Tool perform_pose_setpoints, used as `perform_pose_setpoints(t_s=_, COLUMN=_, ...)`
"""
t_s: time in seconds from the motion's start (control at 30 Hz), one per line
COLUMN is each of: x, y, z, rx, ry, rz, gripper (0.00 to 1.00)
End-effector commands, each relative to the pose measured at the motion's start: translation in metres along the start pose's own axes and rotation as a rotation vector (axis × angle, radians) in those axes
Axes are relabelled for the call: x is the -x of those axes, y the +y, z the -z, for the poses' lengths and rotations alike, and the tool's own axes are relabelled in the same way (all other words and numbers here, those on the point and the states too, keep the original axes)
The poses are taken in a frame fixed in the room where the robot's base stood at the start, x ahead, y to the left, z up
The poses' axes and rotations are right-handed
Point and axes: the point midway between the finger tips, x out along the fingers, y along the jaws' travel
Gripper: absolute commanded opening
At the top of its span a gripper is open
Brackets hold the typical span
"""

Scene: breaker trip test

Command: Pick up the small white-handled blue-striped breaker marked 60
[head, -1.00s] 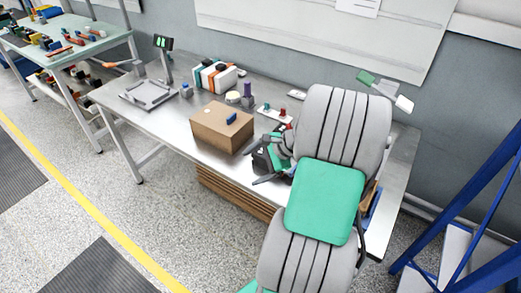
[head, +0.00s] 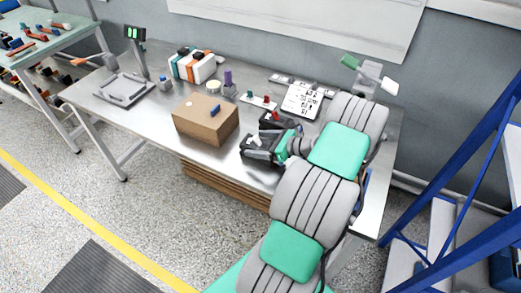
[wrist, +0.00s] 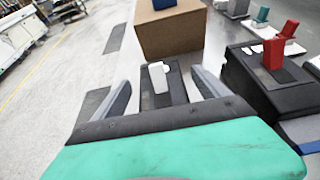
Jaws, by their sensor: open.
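A white handle (wrist: 158,78) stands up from a dark block (wrist: 175,92) between my fingers in the wrist view. No blue stripe or 60 marking can be read on it. My gripper (wrist: 163,92) is open, one finger on each side of the handle, with gaps showing. In the head view my gripper is low over the table, right of the cardboard box, and the white handle (head: 255,140) shows beside it. A second black breaker with a red handle (wrist: 273,55) stands to the right in the wrist view.
A cardboard box (head: 204,128) with a small blue item (head: 215,110) on top stands just beyond the gripper. A white printed sheet (head: 301,100) and small red and green-handled parts (head: 262,99) lie behind. The metal table's (head: 150,115) front left is clear.

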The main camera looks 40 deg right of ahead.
Motion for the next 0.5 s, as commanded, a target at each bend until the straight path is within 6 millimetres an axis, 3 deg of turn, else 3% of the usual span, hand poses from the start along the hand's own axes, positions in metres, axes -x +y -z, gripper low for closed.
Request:
perform_pose_setpoints(t_s=0.07, x=0.0006, y=-0.0004, z=0.0002, rx=0.0, ry=0.0, rz=0.001, gripper=0.85)
perform_pose_setpoints(t_s=0.5, x=0.0014, y=-0.0004, z=0.0002, rx=0.0, ry=0.0, rz=0.002, gripper=0.5)
